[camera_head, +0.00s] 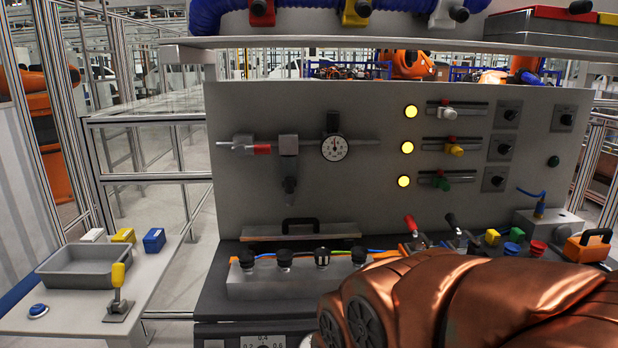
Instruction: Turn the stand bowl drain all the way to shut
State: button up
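No part is labelled as the stand bowl drain, and I cannot tell for sure which one it is. A grey basin (88,264) sits on the small white side stand at the left. In front of it, a yellow-handled lever (118,284) rises from a grey base plate, its handle upright. A blue button (38,311) lies to its left on the stand. Any outlet under the basin is hidden. My copper-coloured arm covers the lower right, over the bench. My gripper is not in view, so its state does not show.
A grey panel (400,210) with a dial (335,148), lit yellow lamps and sliders stands behind the bench. Black knobs (284,258) line a metal block on the bench. White, yellow and blue blocks (154,240) sit behind the basin. A shelf (300,41) crosses above the panel.

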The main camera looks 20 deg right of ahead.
aim_at(288, 196)
jog(key=u, duration=0.3)
jog(key=i, duration=1)
jog(key=u, duration=0.7)
